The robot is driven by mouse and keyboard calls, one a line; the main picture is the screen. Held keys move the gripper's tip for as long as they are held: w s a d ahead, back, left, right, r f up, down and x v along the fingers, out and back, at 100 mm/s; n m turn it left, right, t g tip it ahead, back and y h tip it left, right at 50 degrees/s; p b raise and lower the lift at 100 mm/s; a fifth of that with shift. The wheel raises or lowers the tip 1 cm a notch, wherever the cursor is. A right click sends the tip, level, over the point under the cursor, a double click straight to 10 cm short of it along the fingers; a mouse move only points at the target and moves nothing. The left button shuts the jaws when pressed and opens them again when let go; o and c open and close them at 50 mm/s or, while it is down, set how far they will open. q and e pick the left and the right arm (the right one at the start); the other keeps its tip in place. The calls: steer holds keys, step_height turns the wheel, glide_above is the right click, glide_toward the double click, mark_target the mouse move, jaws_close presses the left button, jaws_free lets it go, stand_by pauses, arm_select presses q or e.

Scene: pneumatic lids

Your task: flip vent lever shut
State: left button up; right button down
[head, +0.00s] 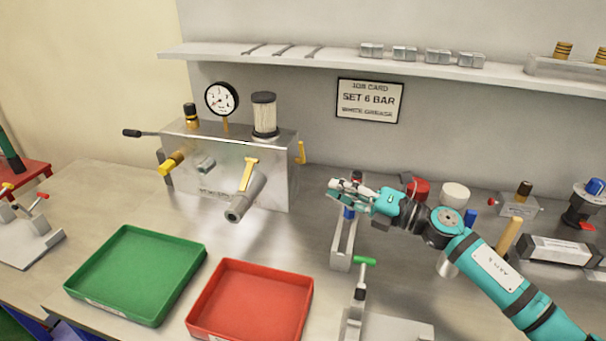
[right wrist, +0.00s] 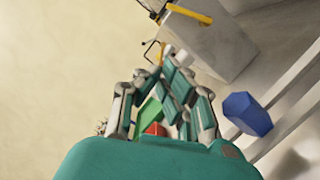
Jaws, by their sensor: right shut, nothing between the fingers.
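A metal box (head: 225,178) stands on the bench at centre left, with a dial gauge (head: 221,98) and a clear filter on top. A yellow lever (head: 250,172) sits on the grey cylinder at its front. A yellow bent lever (head: 301,153) is on its right side, and a yellow handle (head: 172,162) is on its left. No readable label tells which is the vent lever. My right gripper (head: 335,189) is shut and empty, right of the box and apart from it. In the right wrist view the box (right wrist: 215,45) and a yellow lever (right wrist: 190,13) are beyond the fingers. My left gripper is out of view.
A green tray (head: 137,230) and a red tray (head: 222,262) lie in front of the box. A narrow rack with a blue piece (right wrist: 247,114) stands under my right gripper. A green-handled clamp (head: 362,262) is nearer. A wall shelf (head: 330,62) runs above.

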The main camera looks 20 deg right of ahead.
steer(key=w+a+p, duration=0.1)
steer(key=w, duration=0.2)
steer(key=w+a+r+p, duration=0.1)
steer(key=w+a+p, duration=0.1)
steer(key=w, duration=0.2)
steer(key=w+a+r+p, duration=0.1)
steer(key=w, duration=0.2)
steer(key=shift+w+a+r, duration=0.15)
steer(key=shift+a+r, duration=0.05)
steer(key=shift+a, duration=0.1)
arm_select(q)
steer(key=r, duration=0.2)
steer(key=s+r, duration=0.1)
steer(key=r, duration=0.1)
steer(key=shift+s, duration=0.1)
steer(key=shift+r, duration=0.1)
